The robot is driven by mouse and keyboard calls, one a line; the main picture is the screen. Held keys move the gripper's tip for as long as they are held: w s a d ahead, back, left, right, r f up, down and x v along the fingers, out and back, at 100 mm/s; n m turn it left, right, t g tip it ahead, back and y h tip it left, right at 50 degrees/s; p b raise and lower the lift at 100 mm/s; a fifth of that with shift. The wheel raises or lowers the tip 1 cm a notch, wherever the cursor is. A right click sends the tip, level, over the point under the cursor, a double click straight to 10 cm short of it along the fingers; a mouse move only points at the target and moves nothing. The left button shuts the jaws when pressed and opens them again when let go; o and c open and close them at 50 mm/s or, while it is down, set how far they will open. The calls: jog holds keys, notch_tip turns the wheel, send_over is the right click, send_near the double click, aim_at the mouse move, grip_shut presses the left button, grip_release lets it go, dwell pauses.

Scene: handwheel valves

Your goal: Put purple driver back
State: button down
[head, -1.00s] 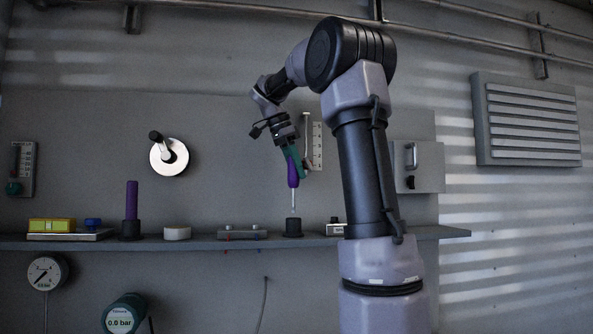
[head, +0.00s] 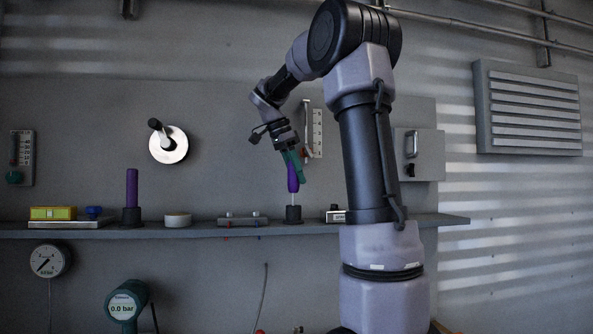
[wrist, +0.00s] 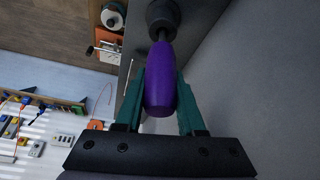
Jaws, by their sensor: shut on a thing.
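The purple driver (head: 293,180) is upright with its shaft pointing down, at the black cup-shaped holder (head: 294,215) on the shelf. My gripper (head: 292,163) is shut on the driver's purple handle from above. In the wrist view the purple handle (wrist: 160,85) lies between the green fingers, and its shaft meets the dark holder (wrist: 162,14). The lower end of the shaft is hidden at the holder's mouth, so I cannot tell how deep it sits.
A crank handwheel (head: 168,145) is on the wall. Gauges hang below the shelf.

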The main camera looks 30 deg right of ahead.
jog(key=shift+f, duration=0.65)
jog(key=shift+c, duration=2.2)
grip_release()
jog(key=o, duration=0.4)
jog(key=shift+o, duration=0.2)
jog(key=v, duration=1)
jog(key=v, duration=1.1)
